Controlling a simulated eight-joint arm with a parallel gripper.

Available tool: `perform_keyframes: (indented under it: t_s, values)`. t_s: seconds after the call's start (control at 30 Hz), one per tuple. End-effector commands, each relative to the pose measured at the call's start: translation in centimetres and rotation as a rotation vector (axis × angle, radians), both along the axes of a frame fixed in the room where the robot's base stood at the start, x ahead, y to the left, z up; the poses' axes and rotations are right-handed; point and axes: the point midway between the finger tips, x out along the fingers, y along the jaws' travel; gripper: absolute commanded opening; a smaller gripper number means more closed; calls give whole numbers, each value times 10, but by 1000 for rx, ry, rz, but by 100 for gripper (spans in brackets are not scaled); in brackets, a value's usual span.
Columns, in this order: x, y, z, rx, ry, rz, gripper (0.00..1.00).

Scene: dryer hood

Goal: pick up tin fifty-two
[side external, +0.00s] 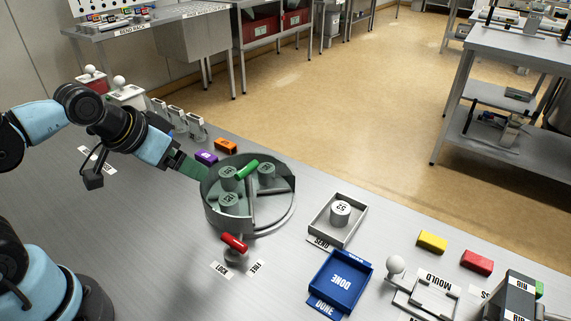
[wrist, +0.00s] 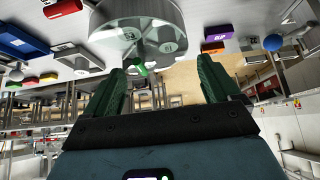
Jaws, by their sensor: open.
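Tin fifty-two (side external: 341,212) is a short grey cylinder with "52" on its pale top. It stands upright in the grey open tray (side external: 319,231) labelled SEND, right of the round hood (side external: 247,205). The tray also shows small in the wrist view (wrist: 75,60). My gripper (side external: 198,170) has green fingers and is at the left rear of the hood, well left of the tin. In the wrist view my gripper (wrist: 162,72) has its fingers wide apart and nothing between them. The hood is beyond the fingertips; whether they touch it is unclear.
The see-through hood has a green handle (side external: 246,169) and holds several tins. A red-handled LOCK/FREE lever (side external: 234,243) stands in front. A blue DONE tray (side external: 339,282) lies before the SEND tray. Orange (side external: 226,146) and purple (side external: 206,158) blocks lie behind my gripper. A MOULD press (side external: 425,293) stands right.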

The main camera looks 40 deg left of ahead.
Motion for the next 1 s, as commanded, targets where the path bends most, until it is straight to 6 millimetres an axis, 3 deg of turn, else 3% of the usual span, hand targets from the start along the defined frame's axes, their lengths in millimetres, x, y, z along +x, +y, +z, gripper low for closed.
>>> perform_keyframes:
  t_s: [0.3, 0.43, 0.73, 0.87, 1.0]
  values:
    - [0, 0, 0, 0, 0, 0, 89]
    - [0, 0, 0, 0, 0, 0, 73]
    - [1, -1, 0, 8, 3, -10, 73]
    - [8, -7, 4, 79, 30, -93, 73]
    - [26, -20, 9, 248, 90, -285, 73]
